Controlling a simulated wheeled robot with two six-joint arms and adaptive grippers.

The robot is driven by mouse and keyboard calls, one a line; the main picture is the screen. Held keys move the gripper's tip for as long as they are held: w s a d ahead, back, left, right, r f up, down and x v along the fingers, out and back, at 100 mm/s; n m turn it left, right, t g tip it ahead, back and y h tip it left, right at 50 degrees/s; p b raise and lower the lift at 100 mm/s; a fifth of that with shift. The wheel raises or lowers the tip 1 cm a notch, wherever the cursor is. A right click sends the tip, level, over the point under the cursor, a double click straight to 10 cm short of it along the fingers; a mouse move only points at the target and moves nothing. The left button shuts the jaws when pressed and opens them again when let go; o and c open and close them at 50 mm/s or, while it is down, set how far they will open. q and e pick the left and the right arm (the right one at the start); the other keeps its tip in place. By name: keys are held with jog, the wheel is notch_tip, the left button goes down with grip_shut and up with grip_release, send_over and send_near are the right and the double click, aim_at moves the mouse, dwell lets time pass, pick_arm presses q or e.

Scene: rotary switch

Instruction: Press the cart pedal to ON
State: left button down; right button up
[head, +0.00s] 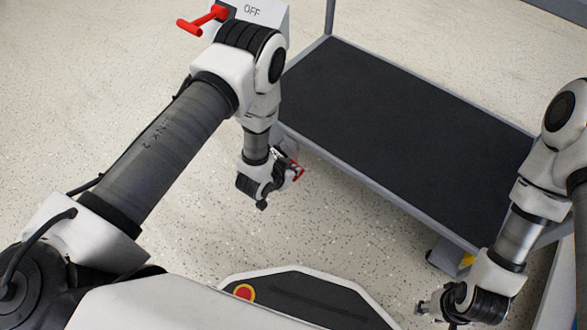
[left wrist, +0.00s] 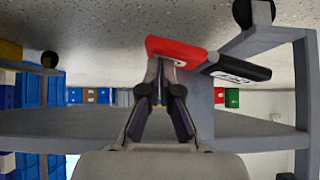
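The cart (head: 400,120) has a black deck and a grey frame; its frame also shows in the left wrist view (left wrist: 60,122). A red pedal (head: 298,173) shows at the cart's near left corner, partly hidden by my left gripper. In the left wrist view the red pedal (left wrist: 178,51) lies beside a black piece (left wrist: 240,68) with a white label, too small to read. My left gripper (head: 285,158) is low beside the pedal. In the left wrist view its fingertips (left wrist: 161,64) are together at the pedal's edge; contact is unclear. My right gripper (head: 421,307) is near the cart's front right; its finger state is unclear.
A white box marked OFF (head: 262,12) with a red T-shaped handle (head: 203,20) stands at the upper left, partly behind my left arm. A caster with a yellow part (head: 467,260) is under the cart's near right corner. Speckled floor (head: 350,235) in front is clear.

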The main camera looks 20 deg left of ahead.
pick_arm(q)
jog(key=shift+s, duration=0.1)
jog(key=v, duration=1.2)
